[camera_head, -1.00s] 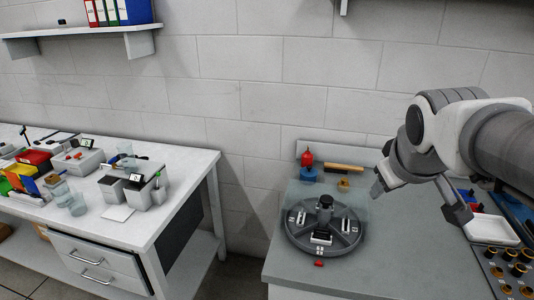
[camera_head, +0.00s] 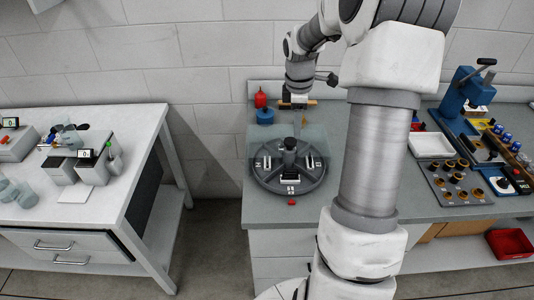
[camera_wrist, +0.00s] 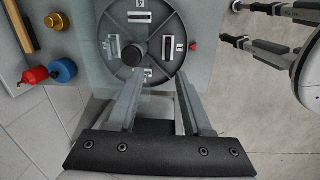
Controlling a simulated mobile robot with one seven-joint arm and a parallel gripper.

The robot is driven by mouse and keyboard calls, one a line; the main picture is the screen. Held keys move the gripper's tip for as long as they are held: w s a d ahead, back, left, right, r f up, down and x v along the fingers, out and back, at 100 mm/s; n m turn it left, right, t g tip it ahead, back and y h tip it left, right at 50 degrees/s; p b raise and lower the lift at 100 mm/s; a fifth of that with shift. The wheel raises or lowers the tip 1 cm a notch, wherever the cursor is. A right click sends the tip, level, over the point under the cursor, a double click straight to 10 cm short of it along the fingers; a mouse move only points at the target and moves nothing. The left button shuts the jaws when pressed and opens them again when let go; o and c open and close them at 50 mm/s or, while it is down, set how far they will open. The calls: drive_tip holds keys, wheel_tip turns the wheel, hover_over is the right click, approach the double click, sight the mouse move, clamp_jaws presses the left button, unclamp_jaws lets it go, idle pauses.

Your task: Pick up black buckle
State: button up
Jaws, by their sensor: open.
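A round dark grey turntable (camera_head: 262,182) sits on the grey bench. It has a black central knob (camera_wrist: 132,53) and several slots holding small white and dark parts (camera_wrist: 139,17). I cannot single out the black buckle for certain; a dark piece in one of these slots may be it. My gripper (camera_wrist: 158,85) is open and empty in the wrist view, its two fingers pointing at the turntable's near edge from above.
A clear panel (camera_head: 258,140) stands around the turntable's back. A red bottle (camera_head: 260,99), a blue container (camera_head: 265,117) and a wooden-handled tool lie behind it. A red piece (camera_head: 292,203) lies in front. A white tray (camera_head: 430,145) and a fixture board (camera_head: 458,184) are right.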

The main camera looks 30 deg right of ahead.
wheel_tip(320, 180, down, 2)
drive_tip(key=a, duration=0.1)
approach(291, 170)
drive_tip(key=shift+n+g+y, duration=0.3)
drive_tip(key=shift+n+y, duration=0.1)
drive_tip(key=f, duration=0.2)
drive_tip(key=w+f+p, duration=0.1)
drive_tip(key=f, duration=0.2)
drive_tip(key=shift+d, duration=0.15)
drive_tip(key=f, duration=0.4)
drive_tip(key=shift+s+d+f+p, duration=0.15)
drive_tip(key=shift+s+f+p, duration=0.15)
drive_tip(key=shift+p, duration=0.1)
drive_tip(key=shift+f, duration=0.55)
clamp_jaws()
